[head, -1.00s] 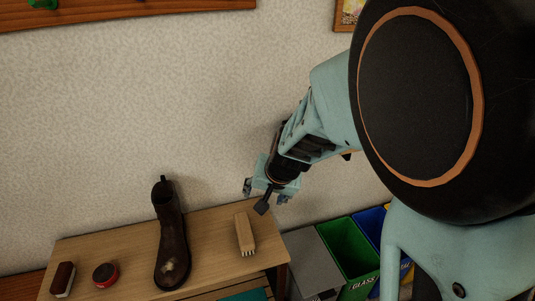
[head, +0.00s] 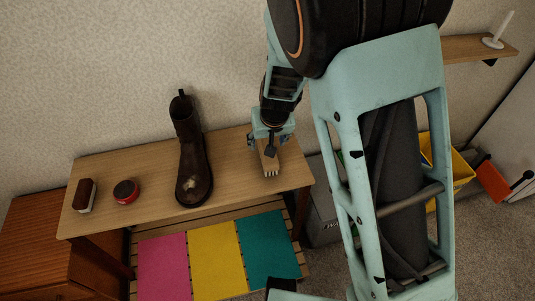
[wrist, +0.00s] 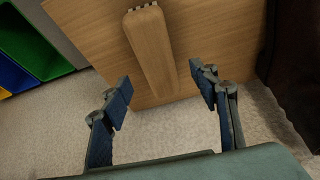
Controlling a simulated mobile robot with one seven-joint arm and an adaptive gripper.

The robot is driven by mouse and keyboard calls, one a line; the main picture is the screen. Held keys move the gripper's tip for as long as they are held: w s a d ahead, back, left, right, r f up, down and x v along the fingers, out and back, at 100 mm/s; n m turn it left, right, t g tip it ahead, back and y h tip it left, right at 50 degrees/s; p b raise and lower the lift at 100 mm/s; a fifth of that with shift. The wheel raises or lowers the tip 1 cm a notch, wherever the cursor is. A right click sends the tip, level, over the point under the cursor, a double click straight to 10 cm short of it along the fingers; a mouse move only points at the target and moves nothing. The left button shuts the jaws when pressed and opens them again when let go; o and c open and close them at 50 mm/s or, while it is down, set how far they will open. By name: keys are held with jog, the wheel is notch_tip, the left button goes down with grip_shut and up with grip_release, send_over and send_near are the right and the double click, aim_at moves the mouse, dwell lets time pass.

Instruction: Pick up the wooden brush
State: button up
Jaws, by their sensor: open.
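The wooden brush (head: 268,160) lies on the right part of the wooden bench top, to the right of a dark boot. It is light brown with pale bristle tufts showing at its near end. My gripper (head: 270,142) is over the far end of the brush and partly hides it. In the wrist view the brush (wrist: 152,48) lies beyond the open fingers, and its end points in between them. My gripper (wrist: 160,95) is open, with nothing between the fingertips. I cannot tell the exact height of the fingers above the bench.
The bench (head: 230,150) also holds the boot (head: 190,155), a red round tin (head: 125,191) and a dark brush with a pale base (head: 85,195). The wall is close behind. Coloured mats (head: 215,258) lie on the lower shelf. Bins stand to the right.

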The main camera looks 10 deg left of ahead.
jog(key=b+x, duration=0.2)
jog(key=x, duration=0.3)
jog(key=shift+s+d+f, duration=0.1)
jog(key=shift+d+f, duration=0.05)
jog(key=shift+c, duration=0.6)
jog(key=c, duration=1.2)
